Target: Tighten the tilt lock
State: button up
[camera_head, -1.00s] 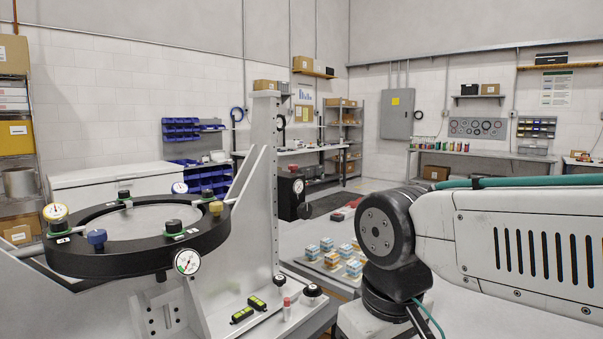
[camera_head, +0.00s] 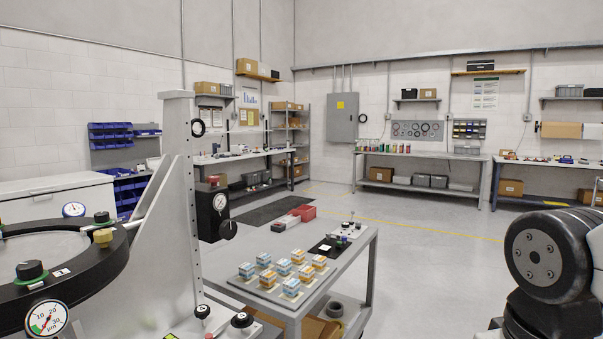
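The mirror fixture stands at the left, with a black ring (camera_head: 100,262) partly cut off by the picture edge and a tall grey upright bracket (camera_head: 178,180). Black knobs (camera_head: 30,270) and a brass-coloured knob (camera_head: 103,238) sit on the ring. Two black knobs with light tops, one at the right (camera_head: 241,320) and one at the left (camera_head: 202,311), show low by the fixture's base. A dark box with a dial (camera_head: 212,205) and a black knob (camera_head: 228,229) shows beside the upright. I cannot tell which knob is the tilt lock. My gripper is out of view; only an arm joint shows at right.
A grey cart (camera_head: 365,270) beside the fixture holds a tray (camera_head: 245,284) of small blue, orange and white blocks. Workbenches (camera_head: 420,157) line the back wall. Open floor (camera_head: 430,240) lies right of the cart.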

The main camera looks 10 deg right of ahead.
aim_at(214, 180)
jog(key=z, duration=0.35)
jog(key=i, duration=1.2)
jog(key=u, duration=0.7)
